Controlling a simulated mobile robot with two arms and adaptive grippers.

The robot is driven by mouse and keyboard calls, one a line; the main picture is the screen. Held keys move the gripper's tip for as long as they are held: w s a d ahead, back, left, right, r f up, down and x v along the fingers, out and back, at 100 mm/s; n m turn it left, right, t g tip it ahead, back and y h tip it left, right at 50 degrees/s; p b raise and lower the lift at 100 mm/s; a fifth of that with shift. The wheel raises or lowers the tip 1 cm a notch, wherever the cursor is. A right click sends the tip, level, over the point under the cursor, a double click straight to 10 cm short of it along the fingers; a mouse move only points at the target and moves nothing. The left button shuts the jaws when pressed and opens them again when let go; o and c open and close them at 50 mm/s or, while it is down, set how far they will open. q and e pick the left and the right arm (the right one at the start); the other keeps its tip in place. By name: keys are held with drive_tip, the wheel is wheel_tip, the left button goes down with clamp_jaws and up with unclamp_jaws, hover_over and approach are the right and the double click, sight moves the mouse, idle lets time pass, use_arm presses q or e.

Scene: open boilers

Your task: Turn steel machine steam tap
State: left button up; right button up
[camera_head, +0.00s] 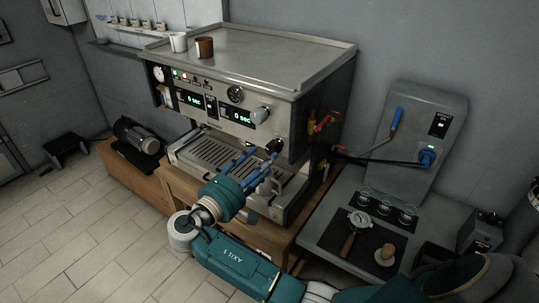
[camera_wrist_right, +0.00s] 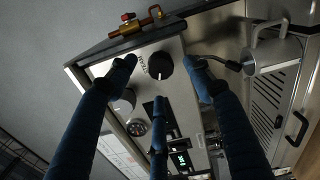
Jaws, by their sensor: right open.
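The steel espresso machine (camera_head: 250,60) stands against the wall, its front panel facing me. In the right wrist view, a black round knob (camera_wrist_right: 159,65) sits on the panel beside the word STEAM. In the head view it shows as a dark knob (camera_head: 274,146) low on the right of the front. My right gripper (camera_head: 250,156) reaches up to the panel from below. Its blue fingers are spread open, with dark tips, and in the wrist view (camera_wrist_right: 158,82) they stand around the knob. I cannot tell whether they touch it. My left gripper is out of view.
A silver knob (camera_head: 260,115) and a gauge (camera_head: 235,94) are nearby on the panel. A metal pitcher (camera_wrist_right: 270,55) stands close to the fingers. Cups (camera_head: 204,47) stand on the machine's top. A grinder (camera_head: 420,125) and a counter with a portafilter (camera_head: 347,245) are to the right.

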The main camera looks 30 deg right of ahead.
drive_tip(key=v, duration=0.6)
drive_tip(key=shift+s, duration=0.1)
wheel_tip(320, 180, down, 33)
drive_tip(key=s+n+y+b, duration=0.1)
drive_tip(key=n+y+b, duration=0.2)
drive_tip(key=n+y, duration=0.3)
drive_tip(key=s+a+f+g+y+b, duration=0.1)
drive_tip(key=s+f+y, duration=0.1)
drive_tip(key=s+f, duration=0.4)
drive_tip(key=s+a+f+m+g+y, duration=0.1)
drive_tip(key=s+f+y, duration=0.15)
drive_tip(key=f, duration=0.65)
drive_tip(key=s+f+g+y+b, duration=0.1)
drive_tip(key=s+f, duration=0.4)
drive_tip(key=f, duration=0.2)
drive_tip(key=s+f+m+g+y+b, duration=0.1)
drive_tip(key=s+f+m, duration=0.2)
drive_tip(key=s+f, duration=0.3)
drive_tip(key=s+a+f+m+g+y+b, duration=0.1)
drive_tip(key=s+f, duration=0.5)
drive_tip(key=s, duration=0.9)
drive_tip(key=s+f+m+y+b, duration=0.1)
drive_tip(key=s+f+m+y, duration=0.2)
drive_tip(key=s, duration=0.8)
wheel_tip(320, 180, down, 3)
drive_tip(key=shift+s+a+m+g, duration=0.15)
drive_tip(key=shift+s+m+g, duration=0.2)
drive_tip(key=shift+m, duration=0.65)
